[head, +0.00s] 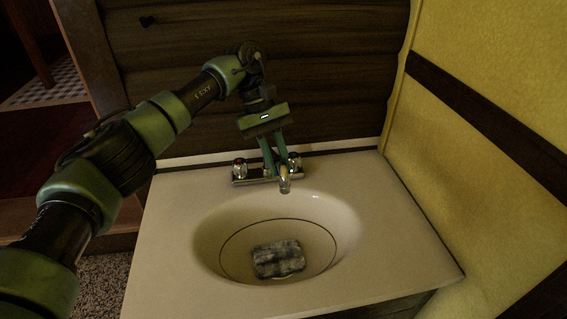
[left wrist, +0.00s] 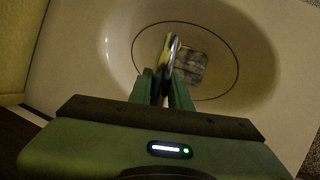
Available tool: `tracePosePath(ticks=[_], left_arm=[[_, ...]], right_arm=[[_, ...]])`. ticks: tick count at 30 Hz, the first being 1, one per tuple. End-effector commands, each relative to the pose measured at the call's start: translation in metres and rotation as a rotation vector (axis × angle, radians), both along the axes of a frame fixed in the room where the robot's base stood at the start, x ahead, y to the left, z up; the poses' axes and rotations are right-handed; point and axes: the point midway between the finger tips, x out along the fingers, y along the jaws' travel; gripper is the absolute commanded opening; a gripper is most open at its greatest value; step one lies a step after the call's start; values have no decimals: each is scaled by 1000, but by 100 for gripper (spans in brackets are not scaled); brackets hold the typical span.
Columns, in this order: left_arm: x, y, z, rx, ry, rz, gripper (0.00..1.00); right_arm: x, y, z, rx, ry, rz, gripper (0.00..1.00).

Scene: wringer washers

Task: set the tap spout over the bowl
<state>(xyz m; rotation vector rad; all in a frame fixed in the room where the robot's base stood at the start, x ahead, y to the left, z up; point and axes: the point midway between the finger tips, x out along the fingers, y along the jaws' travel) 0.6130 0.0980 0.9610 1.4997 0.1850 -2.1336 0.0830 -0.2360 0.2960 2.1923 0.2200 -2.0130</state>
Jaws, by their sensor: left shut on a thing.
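The tap (head: 256,175) is chrome with two knobs and stands at the back rim of the sink. Its spout (head: 285,185) points forward over the back part of the oval bowl (head: 212,237). My left gripper (head: 275,168) reaches down from above and is shut on the spout. In the left wrist view the spout (left wrist: 170,52) sticks out from between the fingers (left wrist: 163,88), over the bowl (left wrist: 120,38). The spout's base is partly hidden by the fingers. My right gripper is not in view.
A grey patterned block (head: 278,260), perhaps a sponge, lies in the bowl, with something yellow at its lower edge. A dark plank wall (head: 320,75) stands behind the sink and a yellow wall (head: 490,150) at the right. The pale counter (head: 165,265) is clear.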

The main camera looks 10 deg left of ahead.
Motion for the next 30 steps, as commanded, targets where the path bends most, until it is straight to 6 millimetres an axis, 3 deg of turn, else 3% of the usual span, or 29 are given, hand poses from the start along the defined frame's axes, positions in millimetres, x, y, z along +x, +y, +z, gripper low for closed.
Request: tracePosePath(ticks=[5, 24, 25, 27, 30], left_arm=[[-1, 4, 2, -2, -1, -72, 0], [-1, 8, 2, -1, -4, -120, 0], [-1, 8, 2, -1, -4, -120, 24], [-1, 8, 2, -1, -4, -120, 41], [-1, 8, 1, 0, -2, -120, 41]], right_arm=[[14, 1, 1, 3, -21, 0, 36], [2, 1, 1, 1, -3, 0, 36], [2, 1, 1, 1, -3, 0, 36], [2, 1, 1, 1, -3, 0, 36], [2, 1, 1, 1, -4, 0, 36]])
